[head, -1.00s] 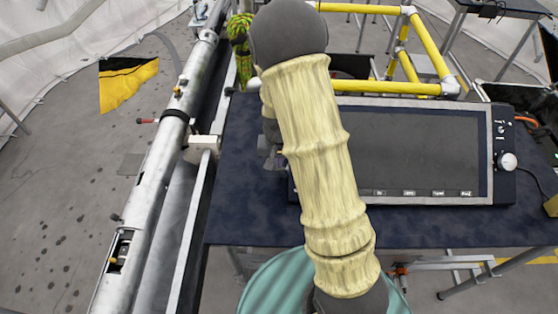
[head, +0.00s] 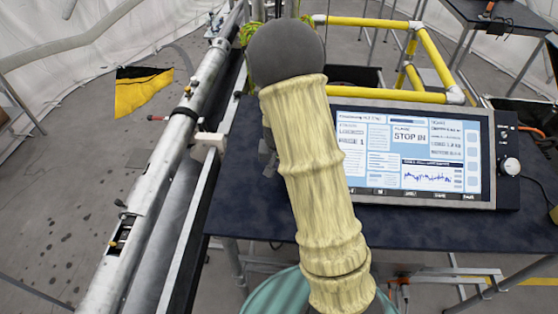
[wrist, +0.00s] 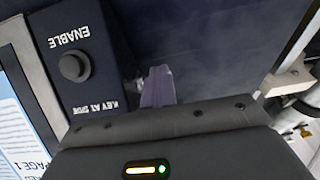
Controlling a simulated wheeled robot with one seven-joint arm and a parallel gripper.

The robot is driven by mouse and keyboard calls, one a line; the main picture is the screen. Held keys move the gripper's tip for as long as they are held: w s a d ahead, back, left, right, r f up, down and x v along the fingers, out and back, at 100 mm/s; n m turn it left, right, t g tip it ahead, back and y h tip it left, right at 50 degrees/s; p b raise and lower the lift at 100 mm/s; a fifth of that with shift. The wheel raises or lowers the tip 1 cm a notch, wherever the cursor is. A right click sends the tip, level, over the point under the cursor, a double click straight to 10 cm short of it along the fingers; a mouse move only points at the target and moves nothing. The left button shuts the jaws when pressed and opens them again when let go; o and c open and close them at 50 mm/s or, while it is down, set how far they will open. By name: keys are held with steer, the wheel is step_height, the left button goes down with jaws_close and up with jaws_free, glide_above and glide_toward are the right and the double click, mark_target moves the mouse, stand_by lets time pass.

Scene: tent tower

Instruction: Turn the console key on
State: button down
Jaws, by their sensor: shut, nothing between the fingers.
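The console (head: 505,165) stands on a dark blue table, and its screen (head: 415,155) is lit with panels of text, one reading "STOP IN", and a graph. My arm covers the console's left end in the head view. In the wrist view, the console's black left panel (wrist: 92,88) shows a round black knob (wrist: 73,67) marked "ENABLE" and a partly legible label starting "KEY AT". My gripper (wrist: 158,86) is shut and empty, just beside this panel; its tip also shows in the head view (head: 268,163). The key itself is not visible; my gripper's body may hide it.
The table (head: 270,215) has bare surface in front of the console. A long metal tube (head: 165,160) on a rail runs along the left. Yellow pipe framing (head: 390,96) stands behind the console. A white knob (head: 510,166) sits on its right side.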

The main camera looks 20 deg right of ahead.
steer(key=shift+s+f, duration=0.25)
steer(key=shift+f, duration=0.15)
steer(key=shift+d, duration=0.35)
steer(key=shift+w+d+r, duration=0.15)
steer(key=shift+w+r, duration=0.1)
steer(key=shift+w, duration=0.15)
steer(key=shift+w+d+r, duration=0.1)
steer(key=shift+w+r, duration=0.05)
steer(key=shift+w+r+p, duration=0.2)
steer(key=shift+r+p, duration=0.35)
steer(key=shift+p, duration=0.25)
steer(key=p+v, duration=0.2)
steer(key=v, duration=0.1)
steer(key=shift+w+r+p, duration=0.1)
steer(key=shift+w+p, duration=0.1)
steer(key=shift+p, duration=0.1)
steer(key=s+a+r+b, duration=0.2)
steer(key=s+r, duration=0.3)
steer(key=r, duration=0.3)
steer(key=shift+s+a, duration=0.4)
